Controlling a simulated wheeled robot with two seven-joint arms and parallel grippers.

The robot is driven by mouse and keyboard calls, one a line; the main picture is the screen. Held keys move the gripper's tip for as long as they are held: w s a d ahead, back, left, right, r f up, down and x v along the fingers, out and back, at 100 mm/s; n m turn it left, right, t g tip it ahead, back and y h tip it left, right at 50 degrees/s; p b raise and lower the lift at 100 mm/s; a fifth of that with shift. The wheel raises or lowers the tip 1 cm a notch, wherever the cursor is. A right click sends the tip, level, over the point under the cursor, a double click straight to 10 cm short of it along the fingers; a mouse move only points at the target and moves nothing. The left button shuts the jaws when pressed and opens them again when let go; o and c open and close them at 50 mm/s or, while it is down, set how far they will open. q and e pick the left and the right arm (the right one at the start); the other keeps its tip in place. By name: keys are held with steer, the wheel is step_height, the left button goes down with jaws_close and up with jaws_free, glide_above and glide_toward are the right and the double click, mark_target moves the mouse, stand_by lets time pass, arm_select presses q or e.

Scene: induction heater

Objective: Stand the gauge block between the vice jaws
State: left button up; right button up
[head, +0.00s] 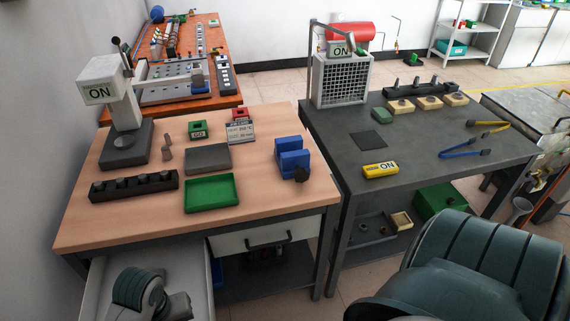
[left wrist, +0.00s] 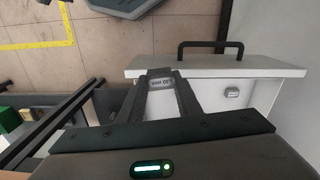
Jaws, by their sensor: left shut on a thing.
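In the left wrist view my left gripper (left wrist: 160,76) is shut on a small grey block (left wrist: 160,83), which I take as the gauge block. It carries a label that is hard to read, and most of it is hidden between the fingers. In the head view my left arm shows at the bottom left, over the open drawer; its fingertips and the block cannot be made out there. The blue vice (head: 291,156) stands at the right side of the wooden table, well apart from that arm. My right gripper is out of view.
On the wooden table (head: 80,235) are a green tray (head: 211,194), a grey plate (head: 208,158), a black rack (head: 134,187) and an ON-marked stand (head: 110,90). The white drawer (head: 96,285) is pulled out; its handle (left wrist: 240,45) shows in the left wrist view.

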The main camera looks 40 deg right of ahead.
arm_select(q)
steer(key=s+a+r+n+b, duration=0.1)
steer(key=s+a+n+b, duration=0.1)
steer(key=a, duration=0.9)
steer(key=s+a+r+n+b, duration=0.1)
steer(key=a+r+n+b, duration=0.1)
steer(key=a, duration=1)
steer(key=shift+s+a+n+b, duration=0.15)
steer(key=shift+s+n+b, duration=0.15)
steer(key=shift+s, duration=0.1)
steer(key=shift+r, duration=0.1)
